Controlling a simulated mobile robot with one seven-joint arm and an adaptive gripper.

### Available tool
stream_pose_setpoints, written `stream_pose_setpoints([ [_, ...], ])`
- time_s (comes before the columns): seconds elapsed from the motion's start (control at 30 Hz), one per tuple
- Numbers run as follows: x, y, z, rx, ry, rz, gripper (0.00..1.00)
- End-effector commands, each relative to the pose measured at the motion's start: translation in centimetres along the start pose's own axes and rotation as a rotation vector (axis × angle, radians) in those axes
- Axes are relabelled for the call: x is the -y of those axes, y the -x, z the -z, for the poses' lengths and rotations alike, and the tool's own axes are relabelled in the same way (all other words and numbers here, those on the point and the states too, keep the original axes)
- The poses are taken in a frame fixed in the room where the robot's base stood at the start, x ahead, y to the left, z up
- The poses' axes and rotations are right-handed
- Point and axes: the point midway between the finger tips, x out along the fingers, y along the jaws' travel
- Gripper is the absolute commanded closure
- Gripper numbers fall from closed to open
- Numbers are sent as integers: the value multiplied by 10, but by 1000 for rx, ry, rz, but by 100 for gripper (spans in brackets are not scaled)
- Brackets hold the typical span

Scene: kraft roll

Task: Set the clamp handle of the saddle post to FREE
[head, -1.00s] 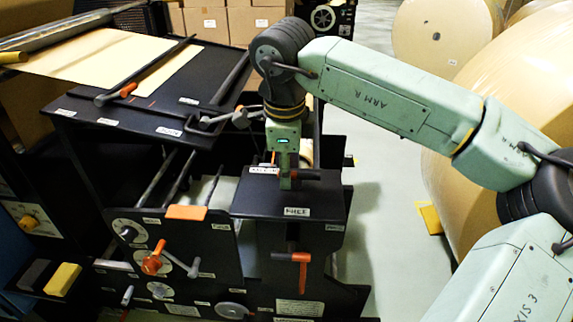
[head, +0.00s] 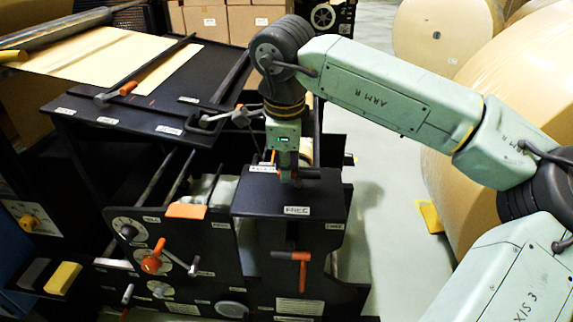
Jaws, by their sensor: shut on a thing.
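My gripper (head: 289,178) points straight down over the black top plate (head: 245,203) of a post at the centre of the head view. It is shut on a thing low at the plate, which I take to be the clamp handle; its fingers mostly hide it. A dark bar (head: 322,174) shows just to the right of the fingers. I cannot tell which way the handle points. A white label (head: 297,210), which seems to read FREE, sits on the near edge of the plate. Another small label (head: 263,169) lies left of the fingers.
An orange T-handle (head: 300,257) hangs on the post's front. Left of it are an orange pad (head: 186,211) and an orange knob (head: 152,263). A black table (head: 190,80) with kraft paper stands at the upper left.

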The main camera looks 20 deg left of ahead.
Motion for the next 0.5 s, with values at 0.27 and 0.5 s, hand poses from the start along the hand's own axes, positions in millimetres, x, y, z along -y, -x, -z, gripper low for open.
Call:
stream_pose_setpoints([
  [0.27, -2, -1, 1, 12, 61, -2, 100],
  [0.5, -6, 0, 3, 44, 219, 0, 100],
])
